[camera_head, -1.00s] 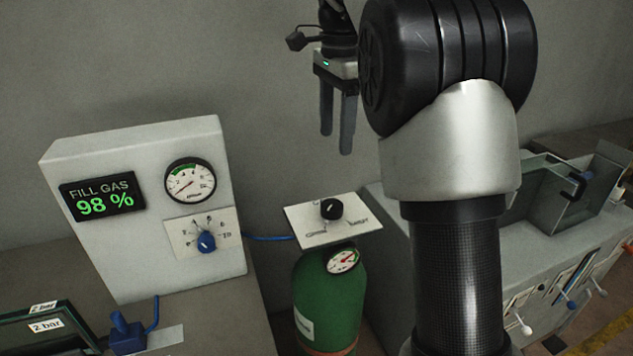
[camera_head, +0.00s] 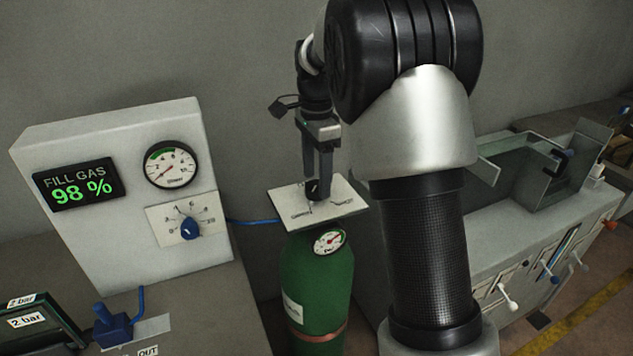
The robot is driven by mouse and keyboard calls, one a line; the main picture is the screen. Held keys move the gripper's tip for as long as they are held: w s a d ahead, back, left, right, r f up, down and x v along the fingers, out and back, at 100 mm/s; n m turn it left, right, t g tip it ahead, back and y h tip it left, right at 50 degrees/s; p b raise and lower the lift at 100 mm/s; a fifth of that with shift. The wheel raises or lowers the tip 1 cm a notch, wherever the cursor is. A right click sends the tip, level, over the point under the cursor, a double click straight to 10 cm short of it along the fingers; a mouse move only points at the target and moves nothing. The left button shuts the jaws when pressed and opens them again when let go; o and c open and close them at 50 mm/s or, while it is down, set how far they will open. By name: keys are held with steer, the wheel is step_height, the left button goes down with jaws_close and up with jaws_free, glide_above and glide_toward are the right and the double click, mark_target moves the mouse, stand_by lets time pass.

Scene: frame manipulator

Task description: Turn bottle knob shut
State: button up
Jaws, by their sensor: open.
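A green gas bottle (camera_head: 318,290) stands in the middle, with a pale plate (camera_head: 341,207) and a round gauge (camera_head: 329,242) at its top. The black bottle knob (camera_head: 312,190) sits on the plate. My gripper (camera_head: 318,176) points down at the knob from above, its fingers open. One finger appears behind or beside the knob; whether the fingers touch it I cannot tell. The knob's pointer direction is too small and partly hidden to read surely.
A grey panel (camera_head: 105,240) at the left carries a "FILL GAS 98 %" display (camera_head: 79,184), a gauge (camera_head: 170,166) and a blue knob (camera_head: 190,229). A blue hose (camera_head: 252,222) runs from it toward the bottle. A grey cabinet with levers (camera_head: 540,235) stands right of my arm.

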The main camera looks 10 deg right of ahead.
steer(key=shift+f, duration=0.85)
steer(key=c, duration=1.1)
